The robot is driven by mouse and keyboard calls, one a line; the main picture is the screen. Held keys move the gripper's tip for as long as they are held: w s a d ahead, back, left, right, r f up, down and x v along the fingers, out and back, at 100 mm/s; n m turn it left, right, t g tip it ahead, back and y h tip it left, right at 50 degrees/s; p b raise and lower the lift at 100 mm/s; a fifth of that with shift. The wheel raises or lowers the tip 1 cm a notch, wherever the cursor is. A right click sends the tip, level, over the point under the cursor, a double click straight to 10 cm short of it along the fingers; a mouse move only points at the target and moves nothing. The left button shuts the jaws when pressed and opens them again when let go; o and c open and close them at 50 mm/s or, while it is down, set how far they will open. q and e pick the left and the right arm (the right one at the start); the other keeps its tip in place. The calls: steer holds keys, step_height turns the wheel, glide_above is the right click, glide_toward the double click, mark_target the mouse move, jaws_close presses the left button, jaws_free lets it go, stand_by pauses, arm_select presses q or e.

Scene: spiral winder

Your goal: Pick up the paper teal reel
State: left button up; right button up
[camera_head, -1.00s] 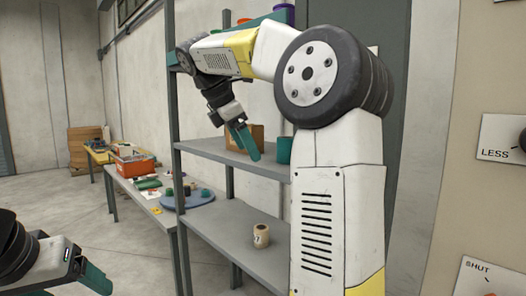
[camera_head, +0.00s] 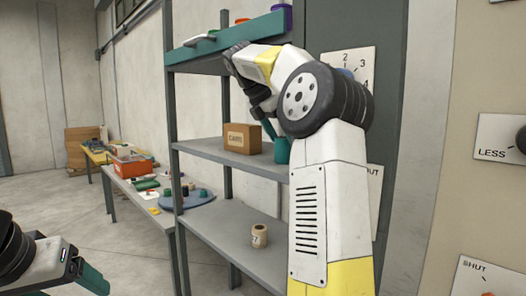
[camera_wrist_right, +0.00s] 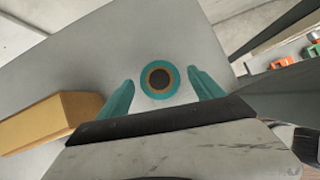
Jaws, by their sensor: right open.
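The teal reel (camera_head: 282,151) stands on the middle shelf (camera_head: 215,150), partly hidden behind my right arm in the head view. In the right wrist view the reel (camera_wrist_right: 176,80) is seen end-on, a teal ring with an ochre inner ring and dark centre. My right gripper (camera_head: 270,131) is by the reel. In the wrist view the right gripper (camera_wrist_right: 160,90) is open, with one teal finger on each side of the reel; contact cannot be told. My left gripper (camera_head: 95,280) is low at the left, only partly seen.
A brown box (camera_head: 242,138) marked CARD stands left of the reel. A beige reel (camera_head: 259,236) sits on the lower shelf. Grey shelf posts (camera_head: 174,200) stand close by. Tables with a round blue-grey tray (camera_head: 200,204) and an orange crate (camera_head: 133,165) are at the left.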

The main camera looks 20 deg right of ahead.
mark_target(288, 148)
steer(key=x, duration=0.5)
steer(key=c, duration=1.5)
